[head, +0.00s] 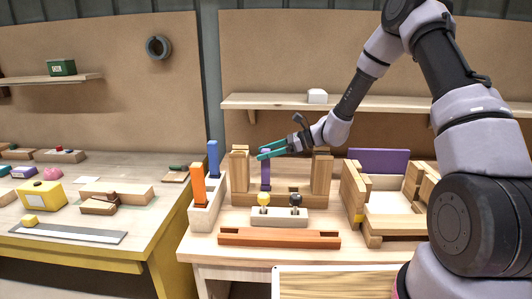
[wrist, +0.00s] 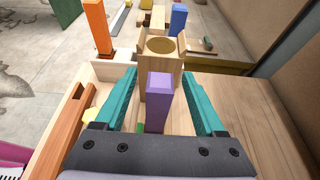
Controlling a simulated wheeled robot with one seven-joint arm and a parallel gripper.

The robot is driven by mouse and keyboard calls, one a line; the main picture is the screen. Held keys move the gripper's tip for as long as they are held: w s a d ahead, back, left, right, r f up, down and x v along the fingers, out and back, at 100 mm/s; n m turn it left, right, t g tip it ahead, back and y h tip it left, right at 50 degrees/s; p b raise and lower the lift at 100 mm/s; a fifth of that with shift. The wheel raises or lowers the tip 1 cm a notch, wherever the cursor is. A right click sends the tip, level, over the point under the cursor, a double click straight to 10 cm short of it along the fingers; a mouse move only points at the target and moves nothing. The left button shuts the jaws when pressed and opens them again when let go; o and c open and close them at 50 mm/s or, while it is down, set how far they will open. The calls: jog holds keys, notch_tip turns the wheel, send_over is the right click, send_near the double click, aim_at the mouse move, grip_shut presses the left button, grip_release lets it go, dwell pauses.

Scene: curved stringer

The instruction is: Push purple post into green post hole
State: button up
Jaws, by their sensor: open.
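The purple post (head: 266,172) stands roughly upright at the wooden stand (head: 285,198). In the wrist view the purple post (wrist: 159,100) lies between the two teal fingers of my gripper (wrist: 160,76), with a visible gap on each side. My gripper (head: 271,151) is open at the post's upper end in the head view. A small green patch (wrist: 140,127) shows beside the post's lower part in the wrist view. I cannot tell whether it marks the green post hole. The post's foot and how deep it sits are hidden.
A wooden upright with a round hole (wrist: 161,46) stands just beyond the post. Orange (head: 198,184) and blue (head: 213,158) posts stand at the left. A yellow knob (head: 263,199) and black knob (head: 296,200) are in front. A wooden upright (head: 321,174) stands at the right.

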jog(key=v, duration=1)
jog(key=shift+d, duration=0.35)
jog(key=shift+r, duration=0.15)
jog(key=s+d+r+n+t+h, duration=0.3)
jog(key=s+d+r+n+h, duration=0.3)
jog(key=s+r, duration=0.5)
jog(key=s+d+r+n+t+h, duration=0.3)
jog(key=s+d+r+n+h, duration=0.3)
jog(key=s, duration=0.9)
jog(key=d+r+n, duration=0.2)
jog(key=d+r, duration=0.2)
jog(key=r, duration=0.2)
jog(key=shift+s+d+t, duration=0.4)
